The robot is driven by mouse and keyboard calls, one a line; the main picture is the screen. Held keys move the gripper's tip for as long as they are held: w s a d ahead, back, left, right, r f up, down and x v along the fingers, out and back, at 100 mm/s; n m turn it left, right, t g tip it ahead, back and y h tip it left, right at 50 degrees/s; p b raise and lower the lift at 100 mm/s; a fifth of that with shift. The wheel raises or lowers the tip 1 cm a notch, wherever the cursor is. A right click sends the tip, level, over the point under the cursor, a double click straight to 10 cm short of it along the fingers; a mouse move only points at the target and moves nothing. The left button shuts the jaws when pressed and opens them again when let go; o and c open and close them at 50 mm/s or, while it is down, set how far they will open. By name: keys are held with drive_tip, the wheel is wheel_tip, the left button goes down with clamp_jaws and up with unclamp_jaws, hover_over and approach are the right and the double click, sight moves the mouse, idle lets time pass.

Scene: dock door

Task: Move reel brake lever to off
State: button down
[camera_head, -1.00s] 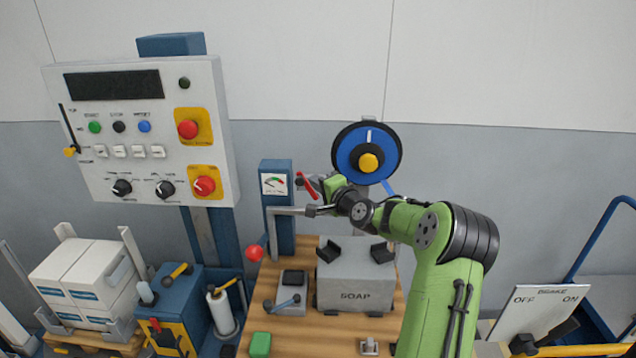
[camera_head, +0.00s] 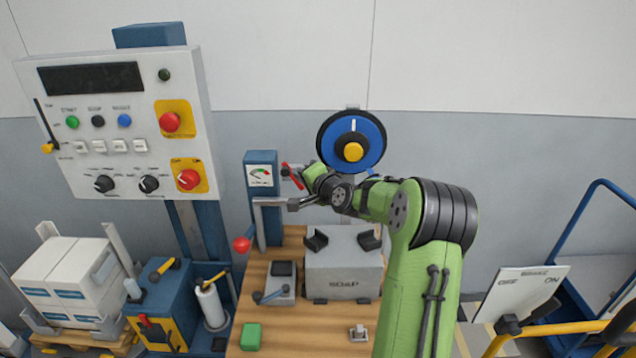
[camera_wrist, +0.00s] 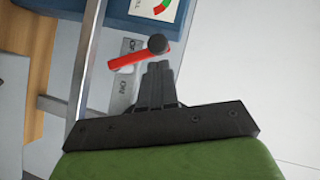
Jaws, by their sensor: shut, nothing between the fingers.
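A red lever (camera_head: 292,177) with a black round knob is in front of the wall, left of the blue reel (camera_head: 372,135). In the wrist view the red lever (camera_wrist: 128,60) lies across a grey plate (camera_wrist: 125,85) lettered OFF at its upper end and ON lower down. The black knob is at the lever's right end. My gripper (camera_wrist: 156,66) is shut and empty, its tips just below the knob in that view. I cannot tell whether they touch it. In the head view my gripper (camera_head: 308,176) is small and partly hidden by my wrist.
A blue gauge post (camera_head: 262,200) and a grey bar stand left of my gripper. A grey SOAP box (camera_head: 345,272) sits on the wooden table (camera_head: 300,335) below. A control panel (camera_head: 130,120) is at left.

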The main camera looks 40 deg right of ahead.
drive_tip(key=b+v, duration=0.1)
drive_tip(key=v, duration=1.2)
drive_tip(key=shift+s, duration=0.25)
drive_tip(key=shift+a, duration=0.1)
